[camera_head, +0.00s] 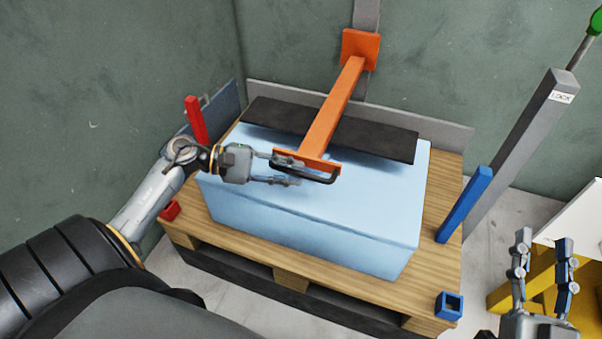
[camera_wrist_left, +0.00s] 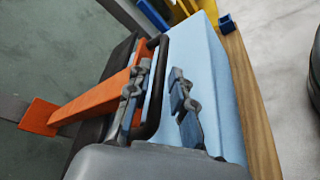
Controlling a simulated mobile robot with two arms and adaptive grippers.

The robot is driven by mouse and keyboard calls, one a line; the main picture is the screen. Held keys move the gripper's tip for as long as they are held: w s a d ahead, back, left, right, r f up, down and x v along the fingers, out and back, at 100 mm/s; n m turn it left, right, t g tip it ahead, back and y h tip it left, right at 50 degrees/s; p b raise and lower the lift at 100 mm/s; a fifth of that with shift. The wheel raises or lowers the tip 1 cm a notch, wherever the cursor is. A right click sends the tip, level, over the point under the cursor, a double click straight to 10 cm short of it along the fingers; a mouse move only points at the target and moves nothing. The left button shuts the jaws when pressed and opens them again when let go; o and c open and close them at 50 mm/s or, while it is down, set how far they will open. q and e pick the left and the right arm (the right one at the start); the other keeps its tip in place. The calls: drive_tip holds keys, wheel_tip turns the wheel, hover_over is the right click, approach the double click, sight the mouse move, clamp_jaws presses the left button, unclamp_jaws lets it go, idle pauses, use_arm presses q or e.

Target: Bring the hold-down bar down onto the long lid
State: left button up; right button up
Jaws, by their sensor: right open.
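The orange hold-down bar (camera_head: 332,108) runs from an orange bracket (camera_head: 360,50) on a grey post out over the long lid, a black board (camera_head: 385,138) along the back of the light blue foam block (camera_head: 310,215). I cannot tell whether bar and lid touch. The bar's near end has an orange plate and a black loop handle (camera_wrist_left: 157,85). My left gripper (camera_head: 286,171) is open at the handle; in the left wrist view its fingers (camera_wrist_left: 160,98) lie either side of the handle's rod, with a gap. My right gripper (camera_head: 544,262) is open and empty, lower right.
The foam sits on a wooden pallet (camera_head: 445,215). A red post (camera_head: 195,120) stands at its left and a blue post (camera_head: 465,203) at its right. A blue square socket (camera_head: 449,305) is at the front corner. A grey lever marked LOCK (camera_head: 520,150) leans at the right.

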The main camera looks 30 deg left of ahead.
use_arm(q)
drive_tip(key=shift+x, duration=1.3)
use_arm(e)
drive_tip(key=shift+s+r+y, duration=0.1)
drive_tip(key=shift+r+y, duration=0.2)
drive_tip(key=shift+r, duration=0.05)
drive_tip(key=shift+t, duration=0.3)
use_arm(q)
clamp_jaws()
